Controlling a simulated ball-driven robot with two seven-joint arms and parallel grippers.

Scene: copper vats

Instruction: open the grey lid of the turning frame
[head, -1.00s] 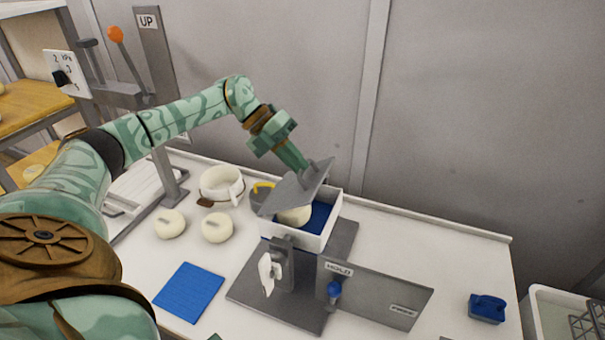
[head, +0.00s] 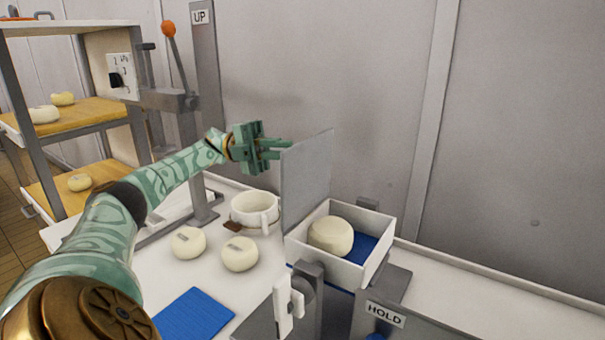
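The grey lid (head: 307,178) stands upright at the left edge of the white box of the turning frame (head: 322,265). The box is open at the top. A pale round cheese (head: 331,235) sits inside it on a blue lining (head: 366,248). My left gripper (head: 284,149) is to the left of the lid, near its upper edge. Its fingers point right and look apart, with nothing seen between them. I cannot tell whether a fingertip touches the lid. My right gripper is not in view.
Two pale cheeses (head: 240,254) lie on the table left of the frame, with a white cup (head: 255,210) behind them. A blue mat (head: 192,316) lies in front. A post with an orange-knobbed lever (head: 168,29) stands behind. A HOLD plate (head: 385,314) is at the front right.

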